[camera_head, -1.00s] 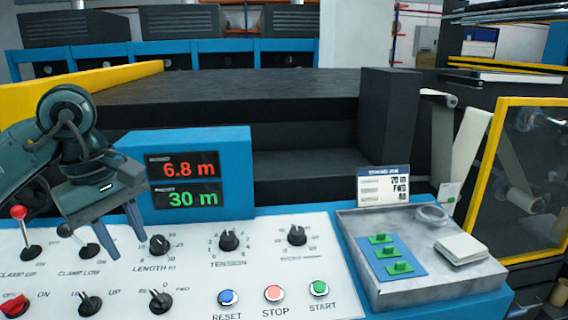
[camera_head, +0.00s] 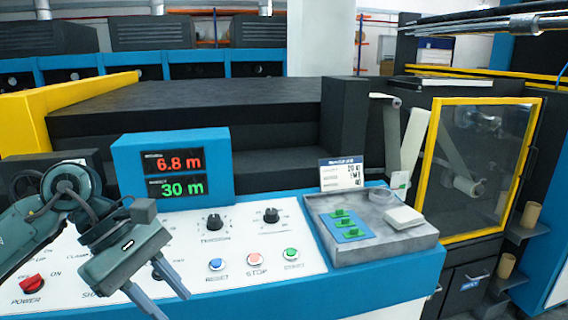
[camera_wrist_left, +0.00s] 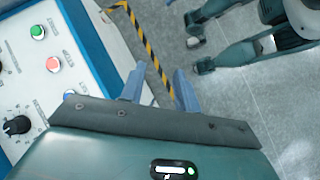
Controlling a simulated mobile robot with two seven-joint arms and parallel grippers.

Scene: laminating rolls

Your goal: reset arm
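My left gripper (camera_head: 176,307) hangs over the lower left of the white control panel (camera_head: 106,270) in the head view, its fingers pointing down and right. It is open and empty. In the left wrist view its two fingers (camera_wrist_left: 160,70) are apart, over the floor beside the panel's edge. My left arm hides some of the panel's knobs and labels. The blue RESET (camera_head: 217,264), red STOP (camera_head: 254,259) and green START (camera_head: 291,254) buttons are uncovered, right of the gripper. My right gripper is not seen.
A display (camera_head: 174,175) reads 6.8 m and 30 m. A grey tray (camera_head: 375,250) with green parts and a pale stack sits right of the buttons. A yellow-framed door (camera_head: 433,180) stands further right. Yellow-black floor tape (camera_wrist_left: 150,55) runs beside the panel.

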